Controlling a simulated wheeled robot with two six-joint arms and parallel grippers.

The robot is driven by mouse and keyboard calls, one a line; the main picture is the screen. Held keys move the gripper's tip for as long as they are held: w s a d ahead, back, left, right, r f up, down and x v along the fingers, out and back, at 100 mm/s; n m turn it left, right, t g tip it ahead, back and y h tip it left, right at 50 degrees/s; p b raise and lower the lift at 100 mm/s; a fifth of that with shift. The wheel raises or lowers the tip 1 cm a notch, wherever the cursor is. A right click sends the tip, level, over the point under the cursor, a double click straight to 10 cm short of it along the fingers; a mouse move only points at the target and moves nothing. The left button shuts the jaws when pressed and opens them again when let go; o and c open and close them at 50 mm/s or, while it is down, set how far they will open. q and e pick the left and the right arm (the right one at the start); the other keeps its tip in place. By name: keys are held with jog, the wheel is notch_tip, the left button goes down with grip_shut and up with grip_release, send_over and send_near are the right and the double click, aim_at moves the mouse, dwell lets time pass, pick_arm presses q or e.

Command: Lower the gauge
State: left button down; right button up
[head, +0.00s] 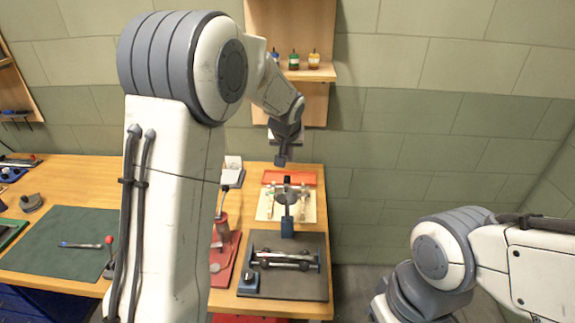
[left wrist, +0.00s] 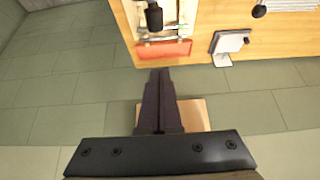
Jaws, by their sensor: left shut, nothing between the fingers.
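A dark round-headed piece on a blue upright stand, which looks like the gauge (head: 286,198), stands over a cream board (head: 268,208) on the wooden bench. In the left wrist view a dark cylinder, probably part of it (left wrist: 154,16), shows at the top edge. My left gripper (head: 281,161) is shut and empty above the back of the bench, beyond the gauge and apart from it. Its closed fingers (left wrist: 159,75) also show in the left wrist view, pointing toward a red tray (left wrist: 165,50). My right arm shows at the right, but its gripper is out of view.
A dark mat with a rail-like fixture (head: 285,259) lies nearer on the bench. A white device with a screen (left wrist: 230,42) stands beside the board. A shelf (head: 308,72) with small bottles hangs behind my left arm. A green mat (head: 50,240) lies at left.

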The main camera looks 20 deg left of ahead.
pick_arm(q)
jog(key=shift+s+d+f+p, duration=0.2)
jog(key=shift+s+f, duration=0.4)
jog(key=shift+f, duration=0.2)
jog(key=shift+s+d+f+p, duration=0.15)
jog(key=shift+s+f, duration=0.45)
jog(key=shift+f, duration=0.2)
pick_arm(e)
jog(key=shift+r, duration=0.55)
